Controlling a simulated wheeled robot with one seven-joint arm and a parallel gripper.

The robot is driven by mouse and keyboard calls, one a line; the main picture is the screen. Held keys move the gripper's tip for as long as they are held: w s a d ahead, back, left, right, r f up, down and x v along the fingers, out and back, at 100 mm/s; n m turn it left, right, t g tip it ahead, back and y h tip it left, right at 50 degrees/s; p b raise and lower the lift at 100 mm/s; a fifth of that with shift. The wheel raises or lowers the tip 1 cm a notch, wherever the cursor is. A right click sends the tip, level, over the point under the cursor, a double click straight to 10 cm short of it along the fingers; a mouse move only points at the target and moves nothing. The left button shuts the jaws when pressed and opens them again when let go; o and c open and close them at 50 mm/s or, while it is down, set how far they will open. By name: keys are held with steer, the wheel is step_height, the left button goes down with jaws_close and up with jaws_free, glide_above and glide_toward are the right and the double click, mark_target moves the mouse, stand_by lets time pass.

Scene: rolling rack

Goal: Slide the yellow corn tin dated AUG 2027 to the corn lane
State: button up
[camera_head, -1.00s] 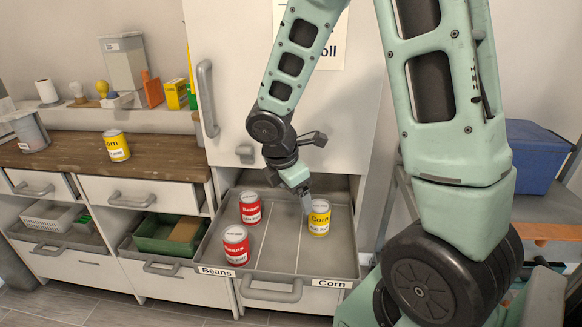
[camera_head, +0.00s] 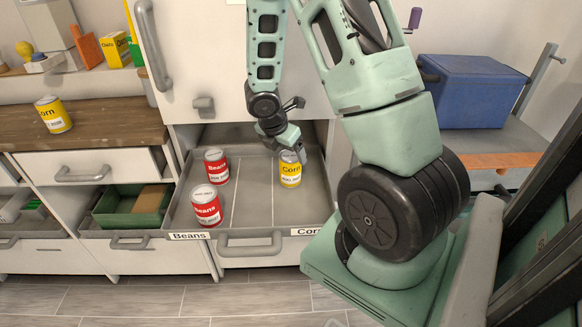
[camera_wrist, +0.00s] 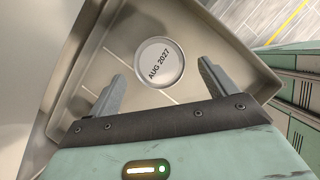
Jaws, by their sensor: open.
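The yellow corn tin (camera_head: 290,173) stands upright in the grey tray, right of the right-hand divider line, in the lane behind the Corn label (camera_head: 306,232). In the wrist view its pale lid (camera_wrist: 160,64) reads AUG 2027. My gripper (camera_head: 300,157) is open at the tin's top, partly covering its lid in the head view. In the wrist view the fingers (camera_wrist: 160,72) are spread to either side of the lid, apart from it; their height over the tin is hard to tell.
Two red beans tins (camera_head: 216,168) (camera_head: 206,205) stand in the tray's left lane, behind the Beans label (camera_head: 188,236). The middle lane is empty. Another yellow corn tin (camera_head: 53,115) is on the wooden counter. The tray (camera_head: 255,222) has raised walls; a cabinet front rises behind it.

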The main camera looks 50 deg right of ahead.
steer(key=b+x, duration=0.2)
steer(key=x, duration=0.4)
steer(key=shift+d+f, duration=0.1)
